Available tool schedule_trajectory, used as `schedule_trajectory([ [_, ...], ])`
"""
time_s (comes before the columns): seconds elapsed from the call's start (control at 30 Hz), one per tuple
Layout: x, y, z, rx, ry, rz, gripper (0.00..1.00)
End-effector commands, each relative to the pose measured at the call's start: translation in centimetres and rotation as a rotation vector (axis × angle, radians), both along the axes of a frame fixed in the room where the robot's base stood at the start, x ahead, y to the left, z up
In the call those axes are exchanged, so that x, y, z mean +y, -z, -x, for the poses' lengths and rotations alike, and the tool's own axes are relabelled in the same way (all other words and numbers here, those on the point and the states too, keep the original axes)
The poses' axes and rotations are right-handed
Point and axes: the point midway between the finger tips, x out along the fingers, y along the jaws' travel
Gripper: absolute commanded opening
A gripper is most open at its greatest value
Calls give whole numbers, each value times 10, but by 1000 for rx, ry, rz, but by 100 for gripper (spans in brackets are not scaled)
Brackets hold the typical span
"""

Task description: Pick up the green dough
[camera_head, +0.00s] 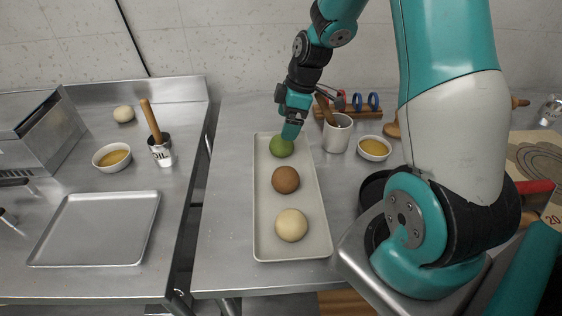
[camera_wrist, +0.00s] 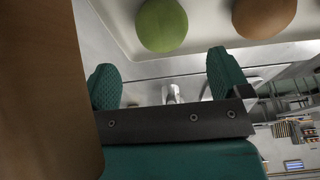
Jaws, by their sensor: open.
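The green dough (camera_head: 281,147) is a ball at the back end of a long pale tray (camera_head: 262,235), and it also shows at the top of the wrist view (camera_wrist: 162,25). My gripper (camera_head: 291,131) is just above and behind it in the head view, overlapping its upper right edge. In the wrist view my gripper (camera_wrist: 163,80) has its two green fingers apart with nothing between them. The green dough lies beyond the fingertips there. I cannot tell whether a finger touches it.
A brown dough ball (camera_head: 286,180) and a cream one (camera_head: 291,225) share the tray. A large brown surface (camera_wrist: 45,90) fills the wrist view's left side. Steel counter left of the tray is clear.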

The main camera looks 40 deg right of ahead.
Motion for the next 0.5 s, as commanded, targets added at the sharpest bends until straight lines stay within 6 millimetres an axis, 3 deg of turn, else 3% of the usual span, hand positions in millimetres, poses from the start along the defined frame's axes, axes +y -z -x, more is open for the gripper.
schedule_trajectory([
  [0.03, 2, 13, -1, 0, -1, 0, 95],
  [0.27, 6, 24, -3, 0, -3, 0, 95],
  [0.5, 13, 61, -5, 0, -3, 0, 95],
])
